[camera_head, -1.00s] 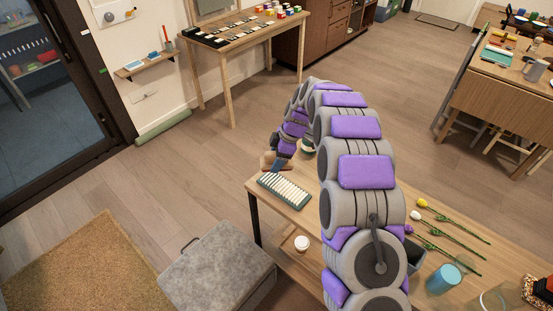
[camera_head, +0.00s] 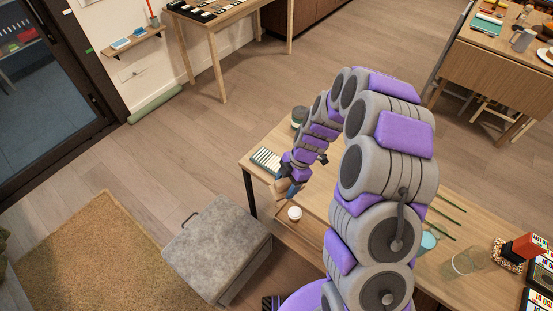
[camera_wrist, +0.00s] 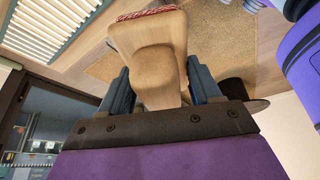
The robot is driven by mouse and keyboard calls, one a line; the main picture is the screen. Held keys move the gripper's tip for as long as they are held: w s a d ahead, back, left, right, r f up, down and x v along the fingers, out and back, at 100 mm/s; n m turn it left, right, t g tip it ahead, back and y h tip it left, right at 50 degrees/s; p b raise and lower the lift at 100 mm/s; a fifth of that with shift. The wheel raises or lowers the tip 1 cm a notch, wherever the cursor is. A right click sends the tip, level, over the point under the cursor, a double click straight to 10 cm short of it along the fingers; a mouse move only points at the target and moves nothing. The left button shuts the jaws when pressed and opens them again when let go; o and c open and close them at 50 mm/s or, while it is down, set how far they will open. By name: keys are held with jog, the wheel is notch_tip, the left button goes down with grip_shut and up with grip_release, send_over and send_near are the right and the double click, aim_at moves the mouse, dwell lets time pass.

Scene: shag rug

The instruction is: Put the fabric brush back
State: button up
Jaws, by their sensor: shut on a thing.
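The fabric brush (camera_wrist: 148,38) is a pale wooden block with a reddish strip along its far edge in the wrist view. My gripper (camera_wrist: 158,72) is shut on it, with a blue-grey finger on each side. In the head view my gripper (camera_head: 287,187) hangs at the near left edge of the wooden table (camera_head: 320,187), and a tan part of the brush (camera_head: 280,186) shows there. The brush is held off the table; its bristle side is mostly hidden.
A green-framed slatted board (camera_head: 264,160) lies at the table's left end. A small white round item (camera_head: 295,213) sits on a lower shelf. A grey ottoman (camera_head: 215,245) stands on the left beside the shag rug (camera_head: 90,260). A wall shelf (camera_head: 135,39) holds small items. Glassware stands at the table's right.

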jog(key=shift+s+a, duration=0.1)
jog(key=shift+s, duration=0.3)
jog(key=w+a, duration=0.1)
jog(key=w, duration=0.4)
jog(key=w+a+f+b, duration=0.1)
jog(key=w, duration=0.4)
jog(key=w+a+b, duration=0.1)
jog(key=w, duration=0.4)
jog(key=shift+w+f, duration=0.2)
jog(key=shift+f, duration=0.1)
jog(key=shift+w+f+b, duration=0.1)
jog(key=shift+f+b, duration=0.45)
jog(key=shift+f, duration=1.1)
jog(key=shift+f, duration=0.2)
jog(key=o, duration=1.4)
jog(key=shift+r, duration=0.15)
